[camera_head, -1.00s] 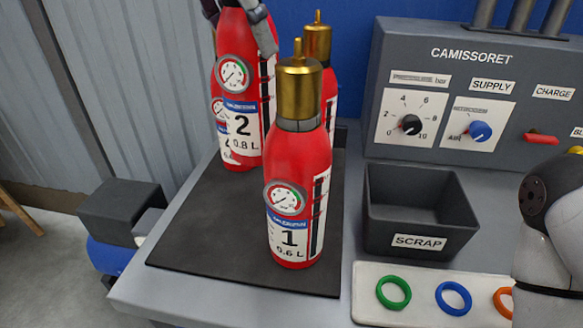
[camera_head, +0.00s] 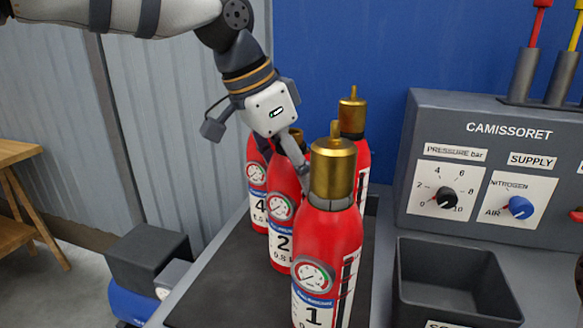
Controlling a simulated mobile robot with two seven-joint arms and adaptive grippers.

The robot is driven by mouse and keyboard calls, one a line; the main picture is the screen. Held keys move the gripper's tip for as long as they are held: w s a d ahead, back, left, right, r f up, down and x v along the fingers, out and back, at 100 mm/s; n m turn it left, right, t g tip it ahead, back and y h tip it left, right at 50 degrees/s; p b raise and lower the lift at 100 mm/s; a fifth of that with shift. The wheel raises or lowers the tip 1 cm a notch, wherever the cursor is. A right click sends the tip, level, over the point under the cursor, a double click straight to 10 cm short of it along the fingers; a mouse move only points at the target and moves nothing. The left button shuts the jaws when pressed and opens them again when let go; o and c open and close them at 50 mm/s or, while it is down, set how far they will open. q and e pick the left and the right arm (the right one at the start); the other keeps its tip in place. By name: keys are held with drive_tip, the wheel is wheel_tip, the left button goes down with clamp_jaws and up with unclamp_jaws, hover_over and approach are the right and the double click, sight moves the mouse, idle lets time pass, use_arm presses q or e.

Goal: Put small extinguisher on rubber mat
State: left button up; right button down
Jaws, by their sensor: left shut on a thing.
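Several red extinguishers with gauges stand close together at the black rubber mat (camera_head: 215,285). Extinguisher 4 (camera_head: 257,190) is behind that, and another brass-topped one (camera_head: 352,117) is mostly hidden behind extinguisher 1. My left gripper (camera_head: 293,150) comes from above and is shut at the top of extinguisher 2.
A dark scrap bin (camera_head: 455,250) stands right of the mat, before the grey supply panel (camera_head: 470,115) with knobs. A blue wall closes the back. The mat's front left part is bare. A wooden stand (camera_head: 20,160) is far left.

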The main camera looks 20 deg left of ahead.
use_arm(q)
drive_tip(key=o, duration=1.9)
drive_tip(key=shift+f, duration=0.1)
drive_tip(key=shift+o, duration=0.2)
drive_tip(key=v, duration=1.2)
